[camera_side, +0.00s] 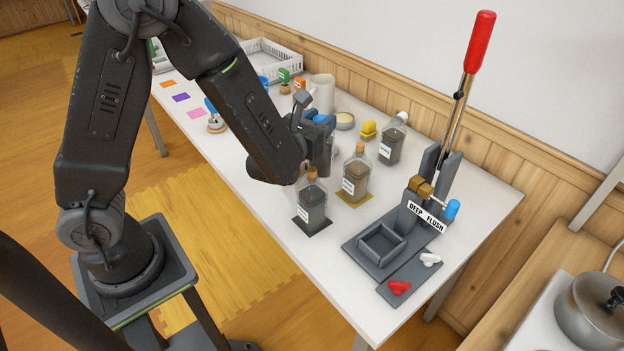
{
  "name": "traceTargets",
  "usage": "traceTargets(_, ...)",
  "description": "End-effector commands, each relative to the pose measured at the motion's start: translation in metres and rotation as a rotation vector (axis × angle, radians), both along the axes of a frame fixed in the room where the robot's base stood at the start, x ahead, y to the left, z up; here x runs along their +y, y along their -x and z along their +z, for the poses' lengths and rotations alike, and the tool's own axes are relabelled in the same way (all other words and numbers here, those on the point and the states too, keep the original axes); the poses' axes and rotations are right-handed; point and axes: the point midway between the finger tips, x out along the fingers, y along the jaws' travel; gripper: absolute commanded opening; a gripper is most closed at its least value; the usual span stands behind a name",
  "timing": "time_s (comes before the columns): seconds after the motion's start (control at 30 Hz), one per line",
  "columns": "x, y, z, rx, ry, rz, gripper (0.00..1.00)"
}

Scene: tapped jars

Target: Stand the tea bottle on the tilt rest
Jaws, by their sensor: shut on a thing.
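My gripper (322,168) is over the middle of the white table, partly hidden behind my wrist. Just in front stands a corked bottle with dark contents (313,213) on a black mat. To its right a corked bottle with brown contents (356,178) stands on a yellow mat. A grey-filled bottle with a pale cap (391,146) stands behind. The labels are too small to read, so I cannot tell which is the tea bottle. I cannot pick out the tilt rest for certain.
A grey fixture with a square open tray (364,253), a "DEEP FLUSH" sign (427,217) and a tall red-handled lever (480,42) stands at the right. Red (399,288) and white (430,259) knobs lie near it. A white basket (268,60) is at the back.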

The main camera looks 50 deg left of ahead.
Motion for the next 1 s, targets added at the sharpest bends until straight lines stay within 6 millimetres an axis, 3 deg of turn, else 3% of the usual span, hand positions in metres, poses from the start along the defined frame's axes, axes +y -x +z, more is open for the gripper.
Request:
traceTargets(0.17,0.0,-0.001,0.009,-0.006,0.002,0.0,0.0)
traceTargets(0.27,0.0,-0.001,0.025,-0.01,0.003,0.0,0.0)
traceTargets(0.6,0.0,0.0,0.114,-0.014,0.004,0.0,0.0)
traceTargets(0.8,0.001,0.0,0.159,-0.012,0.004,0.001,0.0)
traceTargets(1.0,0.003,0.0,0.191,-0.007,0.001,0.007,0.0)
